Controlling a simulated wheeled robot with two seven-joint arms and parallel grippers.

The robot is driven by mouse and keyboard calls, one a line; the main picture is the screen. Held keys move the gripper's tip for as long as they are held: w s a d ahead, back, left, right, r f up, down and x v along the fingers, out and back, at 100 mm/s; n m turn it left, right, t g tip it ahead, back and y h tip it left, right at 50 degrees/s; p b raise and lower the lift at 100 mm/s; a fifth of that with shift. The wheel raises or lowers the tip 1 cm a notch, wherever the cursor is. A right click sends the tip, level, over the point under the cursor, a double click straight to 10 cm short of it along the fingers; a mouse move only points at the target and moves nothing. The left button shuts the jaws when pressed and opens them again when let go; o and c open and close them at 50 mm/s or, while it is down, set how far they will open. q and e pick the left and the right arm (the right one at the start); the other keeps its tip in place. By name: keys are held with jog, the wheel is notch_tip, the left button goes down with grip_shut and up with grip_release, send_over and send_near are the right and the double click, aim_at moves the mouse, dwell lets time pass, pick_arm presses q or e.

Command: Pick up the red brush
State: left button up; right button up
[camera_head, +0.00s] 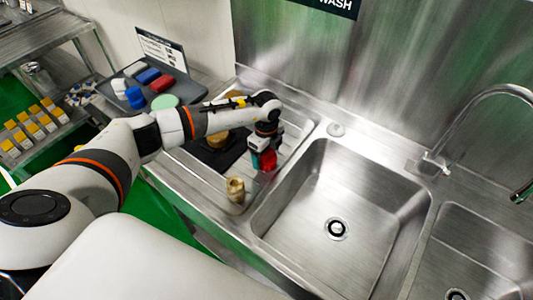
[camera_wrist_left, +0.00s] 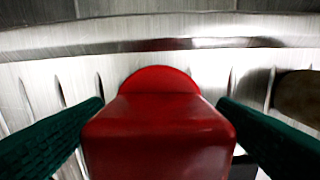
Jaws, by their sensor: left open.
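The red brush (camera_head: 268,159) is at the end of my left arm in the head view, on the sink's ribbed drainboard, partly hidden by the gripper. In the left wrist view the red brush (camera_wrist_left: 158,130) fills the middle, a blocky red body with a rounded red part behind it. My left gripper (camera_head: 263,161) is open, with its green fingers on either side of the brush. In the wrist view, small gaps seem to show between the fingers and the red sides; I cannot tell whether they touch it.
A wooden-looking piece (camera_head: 235,189) stands at the drainboard's front edge. A dark mat (camera_head: 212,158) lies left of the gripper. A grey tray (camera_head: 190,92) holds blue, red, white and green items. A steel sink basin (camera_head: 340,195) is to the right, with a faucet (camera_head: 434,160) beyond.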

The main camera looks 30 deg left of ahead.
pick_arm(q)
jog(key=shift+f, duration=1.05)
jog(key=c, duration=1.2)
